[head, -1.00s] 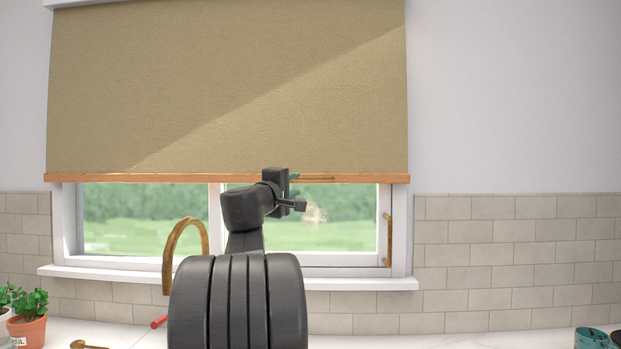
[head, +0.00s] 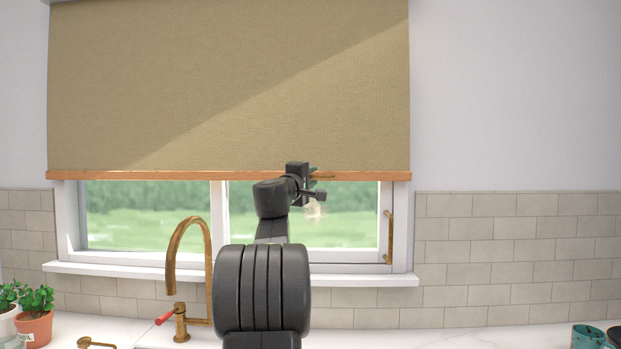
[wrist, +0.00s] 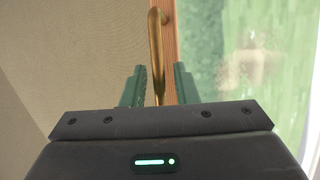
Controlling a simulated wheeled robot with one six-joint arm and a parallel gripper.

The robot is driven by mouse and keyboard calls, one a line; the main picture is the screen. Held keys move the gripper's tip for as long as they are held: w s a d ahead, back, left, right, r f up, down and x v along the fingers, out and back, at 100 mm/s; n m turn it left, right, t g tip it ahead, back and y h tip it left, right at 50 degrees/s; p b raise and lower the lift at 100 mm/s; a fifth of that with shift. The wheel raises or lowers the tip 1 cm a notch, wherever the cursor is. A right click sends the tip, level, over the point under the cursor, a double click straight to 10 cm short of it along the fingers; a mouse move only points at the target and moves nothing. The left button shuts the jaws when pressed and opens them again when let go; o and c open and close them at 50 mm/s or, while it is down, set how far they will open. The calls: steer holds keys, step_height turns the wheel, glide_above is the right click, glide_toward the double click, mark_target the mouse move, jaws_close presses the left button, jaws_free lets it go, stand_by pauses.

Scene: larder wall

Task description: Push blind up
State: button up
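The tan roller blind (head: 220,85) covers the upper part of the window, and its wooden bottom bar (head: 130,175) hangs partway down the glass. A brass handle (head: 324,177) is on the bar, right of its middle. In the wrist view, the blind fabric (wrist: 60,60) is at left, the bar (wrist: 170,32) runs up the picture, and the handle (wrist: 156,40) reaches down between the green fingers. My gripper (wrist: 160,85) is open, with a finger on each side of the handle and gaps visible. In the head view, my gripper (head: 314,182) is at the bar, its fingers partly hidden.
A brass tap (head: 208,262) with a red lever stands before the window at left. Potted herbs (head: 36,315) are at far left and a teal cup (head: 588,337) at far right. A brass window handle (head: 389,238) is on the right frame.

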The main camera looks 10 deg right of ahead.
jaws_close()
steer(key=shift+r, duration=0.1)
step_height(320, 180, up, 26)
steer(key=p, duration=2)
steer(key=shift+r, duration=0.15)
steer(key=shift+o, duration=1.1)
jaws_free()
